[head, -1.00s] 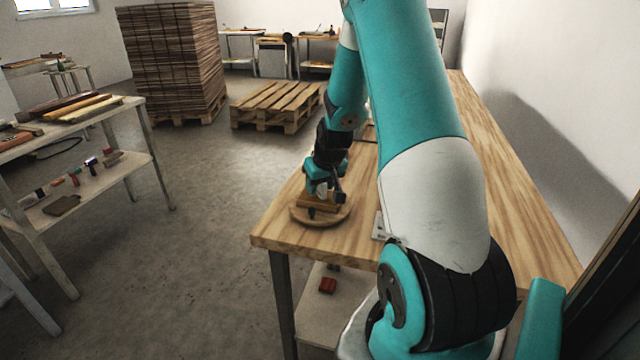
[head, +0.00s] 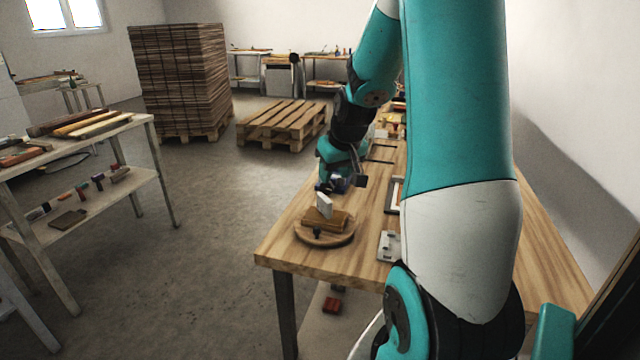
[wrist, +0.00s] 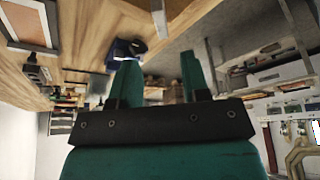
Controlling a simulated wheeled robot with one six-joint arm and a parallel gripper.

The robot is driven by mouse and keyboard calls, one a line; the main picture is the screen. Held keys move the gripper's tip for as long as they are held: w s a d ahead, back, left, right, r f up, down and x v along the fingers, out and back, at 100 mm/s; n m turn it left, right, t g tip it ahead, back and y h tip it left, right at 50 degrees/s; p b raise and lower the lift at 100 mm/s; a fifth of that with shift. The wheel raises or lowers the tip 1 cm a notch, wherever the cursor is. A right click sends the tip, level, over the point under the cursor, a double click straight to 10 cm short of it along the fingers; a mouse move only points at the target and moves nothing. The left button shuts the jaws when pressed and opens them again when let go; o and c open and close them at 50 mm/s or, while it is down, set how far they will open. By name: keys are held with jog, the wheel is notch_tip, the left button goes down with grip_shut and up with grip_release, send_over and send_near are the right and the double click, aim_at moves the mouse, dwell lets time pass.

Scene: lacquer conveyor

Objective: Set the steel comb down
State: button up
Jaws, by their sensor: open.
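A pale, flat upright piece (head: 324,205), which looks like the steel comb, stands tilted on a wooden block (head: 338,221) on a round wooden board (head: 312,237). Its teeth are too small to make out. My gripper (head: 338,184) is above and just behind the pale piece, apart from it. In the wrist view my gripper's two teal fingers (wrist: 164,72) are spread with nothing held between them. A pale piece (wrist: 159,18) at the top of that view may be the same comb.
The board sits near the table's front left corner (head: 275,252). A light metal plate (head: 390,246) lies to its right. A small dark blue thing (wrist: 127,48) shows in the wrist view. A shelf stand (head: 148,165) is left, beyond open floor.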

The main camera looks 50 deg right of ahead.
jog(key=s+a+r+n+y, duration=0.1)
jog(key=a+r+n+y, duration=0.15)
jog(key=a, duration=1.05)
jog(key=s+a+r+n+y, duration=0.1)
jog(key=a+r+n+y, duration=0.2)
jog(key=a, duration=1.1)
jog(key=s+a+r+n+g, duration=0.1)
jog(key=s+a+n+g, duration=0.3)
jog(key=s+a, duration=0.9)
jog(key=shift+s+r+n, duration=0.15)
jog(key=shift+s+n, duration=0.5)
jog(key=shift+n, duration=0.4)
